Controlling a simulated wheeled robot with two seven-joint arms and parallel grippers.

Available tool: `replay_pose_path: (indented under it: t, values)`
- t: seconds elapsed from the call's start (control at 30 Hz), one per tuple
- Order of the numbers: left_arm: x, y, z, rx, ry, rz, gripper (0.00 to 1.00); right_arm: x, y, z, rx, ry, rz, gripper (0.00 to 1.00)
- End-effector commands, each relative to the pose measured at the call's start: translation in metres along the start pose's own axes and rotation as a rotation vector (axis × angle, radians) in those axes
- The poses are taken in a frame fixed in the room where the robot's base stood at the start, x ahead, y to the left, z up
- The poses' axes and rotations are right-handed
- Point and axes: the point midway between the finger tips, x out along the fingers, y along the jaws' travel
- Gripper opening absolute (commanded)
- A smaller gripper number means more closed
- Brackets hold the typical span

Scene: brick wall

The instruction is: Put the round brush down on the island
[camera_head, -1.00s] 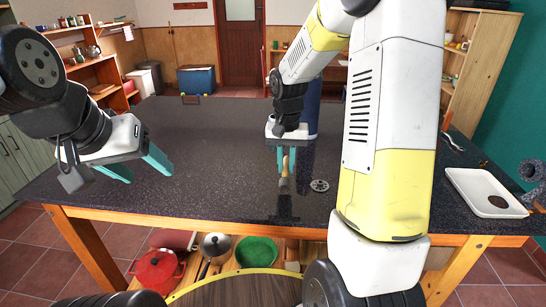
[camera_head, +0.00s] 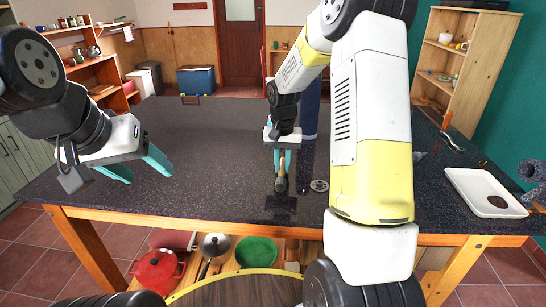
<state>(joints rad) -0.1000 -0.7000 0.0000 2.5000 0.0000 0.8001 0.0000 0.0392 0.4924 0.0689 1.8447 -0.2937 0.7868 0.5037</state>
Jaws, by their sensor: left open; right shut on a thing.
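The round brush (camera_head: 281,184) has a wooden handle and a darker lower end, and it points downward. My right gripper (camera_head: 282,165) is shut on the brush handle above the front middle part of the island. The island (camera_head: 215,160) has a dark speckled top on a wooden frame. A dark patch lies on the top just below the brush; I cannot tell whether the brush touches the surface. My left gripper (camera_head: 138,168) is open and empty over the left part of the island.
A red pot (camera_head: 156,271) and a green bowl (camera_head: 256,252) stand below. The top's left middle is clear.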

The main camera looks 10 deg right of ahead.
Motion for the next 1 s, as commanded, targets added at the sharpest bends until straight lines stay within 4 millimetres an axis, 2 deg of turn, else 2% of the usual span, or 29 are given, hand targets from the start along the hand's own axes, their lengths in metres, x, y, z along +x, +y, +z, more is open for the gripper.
replay_pose_path:
  t: [0.03, 0.07, 0.17, 0.47, 0.57, 0.67, 1.0]
  values:
    - [0.0, 0.0, 0.0, 0.0, 0.0, 0.0, 0.6, 0.002, 0.0, 0.0, -0.001, -0.001, 0.0, 0.0]
    - [0.0, 0.0, 0.0, 0.0, 0.0, 0.0, 0.6, 0.002, 0.0, 0.0, 0.0, -0.001, 0.0, 0.21]
    - [0.0, 0.0, 0.0, 0.0, 0.0, 0.0, 0.6, 0.002, 0.0, 0.0, 0.0, 0.0, 0.0, 0.39]
    - [0.0, 0.0, 0.0, 0.0, 0.0, 0.0, 0.6, 0.001, 0.0, 0.0, 0.0, 0.0, 0.0, 0.39]
    - [0.0, 0.0, 0.0, 0.0, 0.0, 0.0, 0.6, -0.005, 0.0, 0.0, 0.0, 0.001, 0.0, 0.39]
    - [0.0, 0.0, 0.0, 0.0, 0.0, 0.0, 0.6, -0.019, 0.0, -0.001, -0.001, 0.004, 0.0, 0.39]
    - [0.0, 0.0, 0.0, 0.0, 0.0, 0.0, 0.6, -0.09, 0.0, -0.001, -0.001, 0.003, -0.001, 0.39]
